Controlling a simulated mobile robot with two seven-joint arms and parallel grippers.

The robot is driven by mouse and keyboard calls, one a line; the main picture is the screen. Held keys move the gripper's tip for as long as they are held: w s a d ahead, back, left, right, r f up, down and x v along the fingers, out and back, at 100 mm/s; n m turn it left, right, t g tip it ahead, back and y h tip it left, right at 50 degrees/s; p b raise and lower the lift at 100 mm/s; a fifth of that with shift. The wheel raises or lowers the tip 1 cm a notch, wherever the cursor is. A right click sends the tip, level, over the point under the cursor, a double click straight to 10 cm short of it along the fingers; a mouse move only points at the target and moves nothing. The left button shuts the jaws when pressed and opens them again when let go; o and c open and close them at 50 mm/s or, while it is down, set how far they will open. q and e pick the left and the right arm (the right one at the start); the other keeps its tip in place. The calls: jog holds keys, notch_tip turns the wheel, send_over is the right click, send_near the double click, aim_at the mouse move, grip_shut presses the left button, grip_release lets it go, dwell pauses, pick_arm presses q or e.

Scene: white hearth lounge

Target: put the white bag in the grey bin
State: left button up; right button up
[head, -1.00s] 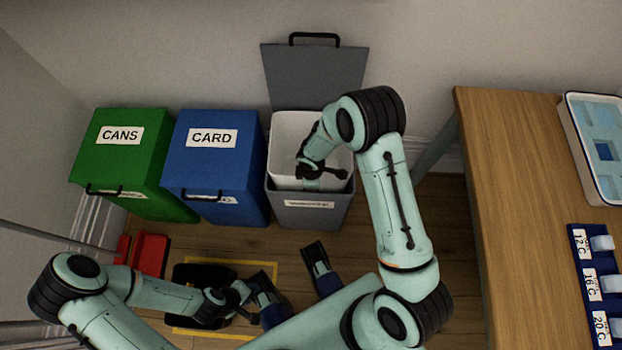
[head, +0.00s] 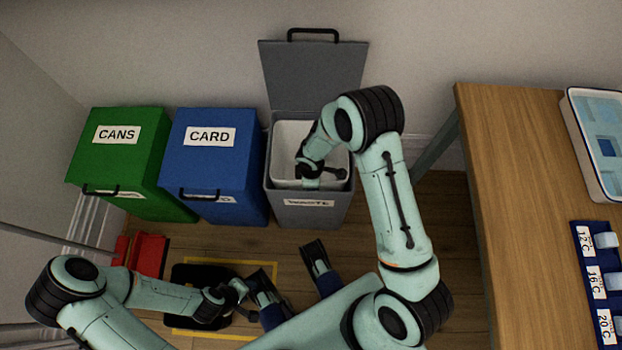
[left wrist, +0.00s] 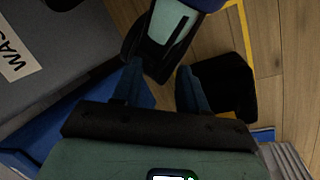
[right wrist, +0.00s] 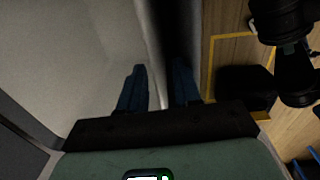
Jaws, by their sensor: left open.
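The grey bin (head: 309,213), labelled WASTE, stands against the wall with its lid (head: 314,78) raised. Its inside (head: 292,137) is pale white; I cannot tell whether this is a liner or the white bag. No separate white bag can be made out. My right gripper (head: 324,172) is down in the bin's mouth near its front side. In the right wrist view its fingers (right wrist: 158,90) are apart, with a pale edge running between them; whether they grip it is unclear. My left gripper (left wrist: 161,88) is open and empty, low over the floor in front of the bins.
A blue CARD bin (head: 212,165) and a green CANS bin (head: 117,160) stand closed to the left. A red object (head: 148,256) and yellow floor tape (head: 262,268) lie in front. A wooden table (head: 500,180) with a white tray (head: 590,150) is at right.

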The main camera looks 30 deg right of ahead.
pick_arm(q)
jog(key=shift+g, duration=0.5)
jog(key=s+r+p, duration=0.2)
jog(key=r+p, duration=0.1)
jog(key=shift+s+d, duration=0.35)
jog(key=shift+d, duration=0.05)
pick_arm(e)
notch_tip(320, 180, up, 13)
jog(key=shift+s+a+r, duration=0.15)
jog(key=shift+s+r, duration=0.05)
jog(key=shift+s, duration=0.05)
pick_arm(q)
jog(key=shift+r, duration=0.15)
pick_arm(e)
jog(key=shift+s, duration=0.1)
